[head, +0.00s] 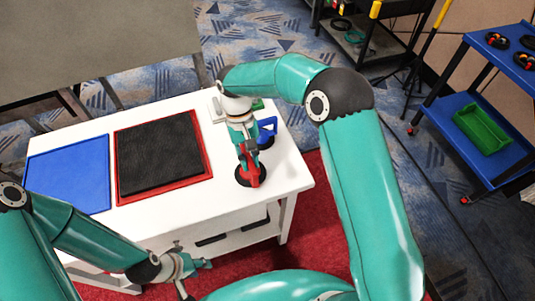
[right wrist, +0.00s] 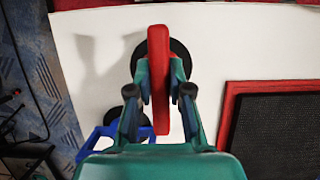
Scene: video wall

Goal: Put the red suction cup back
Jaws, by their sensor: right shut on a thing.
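The red suction cup (head: 250,177) has a red handle and a black round pad. It is at the right part of the white table (head: 295,172), and its pad appears to be at the table top; I cannot tell if it touches. My right gripper (head: 247,155) comes down from above and is shut on the red handle. In the right wrist view the red suction cup (right wrist: 159,75) sits between the fingers of the right gripper (right wrist: 158,95). My left gripper (head: 205,264) is low in front of the table, away from the cup; its fingers are too small to read.
A blue suction cup (head: 266,132) stands just behind my right gripper. A black panel in a red tray (head: 205,150) and a blue tray (head: 70,172) lie left of the cup. A blue cart (head: 480,130) with a green bin (head: 484,128) stands at the right.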

